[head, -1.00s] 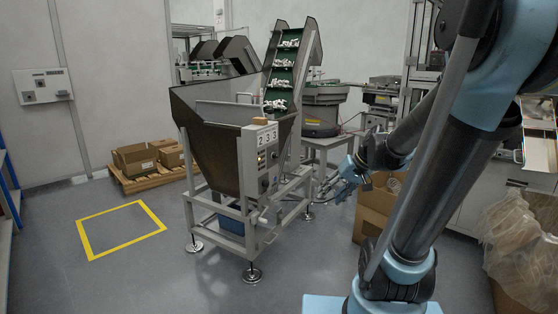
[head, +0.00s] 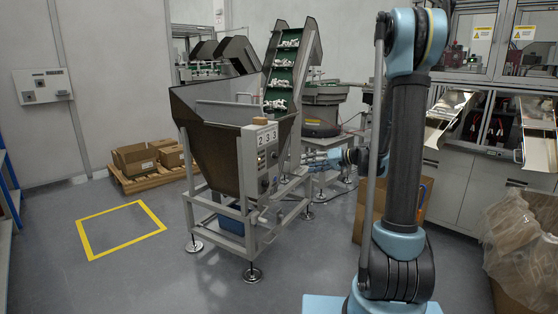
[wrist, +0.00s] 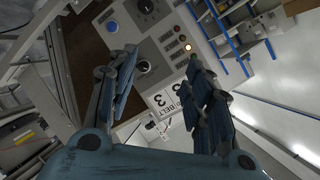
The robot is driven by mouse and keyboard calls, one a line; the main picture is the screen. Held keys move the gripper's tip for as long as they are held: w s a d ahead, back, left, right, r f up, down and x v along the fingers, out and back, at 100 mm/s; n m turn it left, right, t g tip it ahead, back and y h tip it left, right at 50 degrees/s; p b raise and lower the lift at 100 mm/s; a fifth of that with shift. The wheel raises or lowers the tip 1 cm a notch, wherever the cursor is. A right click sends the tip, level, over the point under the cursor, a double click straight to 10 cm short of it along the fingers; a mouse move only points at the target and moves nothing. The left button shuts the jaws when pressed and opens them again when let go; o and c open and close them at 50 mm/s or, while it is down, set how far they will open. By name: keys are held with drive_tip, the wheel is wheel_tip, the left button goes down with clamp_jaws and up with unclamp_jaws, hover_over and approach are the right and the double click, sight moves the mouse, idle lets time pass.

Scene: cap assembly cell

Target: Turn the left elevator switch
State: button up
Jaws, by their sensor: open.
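The elevator's control panel (head: 268,170) is on the front of the hopper frame, below a number sign (head: 266,137). In the wrist view the panel (wrist: 165,45) shows at an angle. One black rotary switch (wrist: 144,66) lies between my fingertips in the picture, and a second black switch (wrist: 147,7) is near the top edge. I cannot tell which is the left one. My gripper (wrist: 160,68) is open and empty, apart from the panel. In the head view my gripper (head: 308,160) is right of the panel.
The dark hopper (head: 215,150) stands on a metal frame with a green conveyor (head: 285,70) behind. Cardboard boxes (head: 135,157) lie on a pallet at the left. A yellow floor square (head: 120,230) is empty. A white cabinet (head: 460,190) stands at the right.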

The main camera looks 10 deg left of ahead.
sight(275, 156)
drive_tip(key=w+f+t+y, duration=0.2)
drive_tip(key=w+f+y, duration=0.1)
drive_tip(key=w, duration=0.5)
drive_tip(key=x, duration=1.7)
drive_tip(key=shift+w, duration=0.2)
drive_tip(key=c, duration=1.1)
